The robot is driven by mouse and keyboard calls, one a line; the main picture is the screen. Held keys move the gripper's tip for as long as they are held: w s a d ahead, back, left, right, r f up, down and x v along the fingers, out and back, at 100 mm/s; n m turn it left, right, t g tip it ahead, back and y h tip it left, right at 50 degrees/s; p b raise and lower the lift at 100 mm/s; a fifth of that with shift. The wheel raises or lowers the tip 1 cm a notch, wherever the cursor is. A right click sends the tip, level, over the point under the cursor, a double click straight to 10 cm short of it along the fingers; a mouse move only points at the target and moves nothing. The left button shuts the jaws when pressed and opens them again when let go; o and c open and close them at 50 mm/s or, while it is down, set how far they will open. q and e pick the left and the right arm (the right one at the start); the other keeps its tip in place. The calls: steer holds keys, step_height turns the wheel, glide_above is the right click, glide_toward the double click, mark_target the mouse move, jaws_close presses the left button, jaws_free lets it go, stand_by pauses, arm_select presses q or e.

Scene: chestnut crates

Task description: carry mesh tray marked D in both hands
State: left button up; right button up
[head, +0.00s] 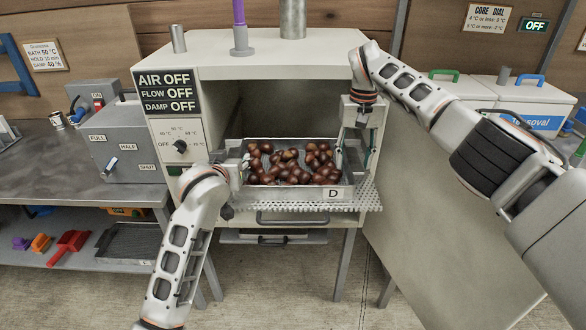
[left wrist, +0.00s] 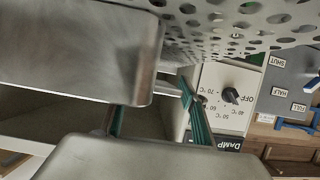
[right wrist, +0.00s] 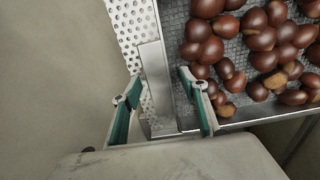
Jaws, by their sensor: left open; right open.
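The mesh tray marked D (head: 300,193) is full of brown chestnuts (head: 290,165) and rests on a perforated shelf at the cabinet's opening. My left gripper (head: 238,168) is at the tray's left side, partly hidden by its own wrist. In the left wrist view its green-padded fingers (left wrist: 155,115) are apart; I cannot tell whether they are around the tray's side. My right gripper (head: 355,150) points down at the tray's right side. In the right wrist view its open fingers (right wrist: 163,108) are either side of the tray's right wall (right wrist: 160,80), one inside, one outside.
The perforated shelf (head: 368,198) sticks out from the white cabinet (head: 225,110). A grey box (head: 130,140) with a lever stands on the left bench (head: 35,170). White lidded bins (head: 520,95) stand behind my right arm. The floor in front is clear.

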arm_select(q)
steer(key=shift+w, duration=0.2)
arm_select(e)
steer(key=shift+f, duration=0.15)
arm_select(q)
jaws_close()
arm_select(e)
jaws_close()
arm_select(q)
steer(key=shift+r, duration=0.15)
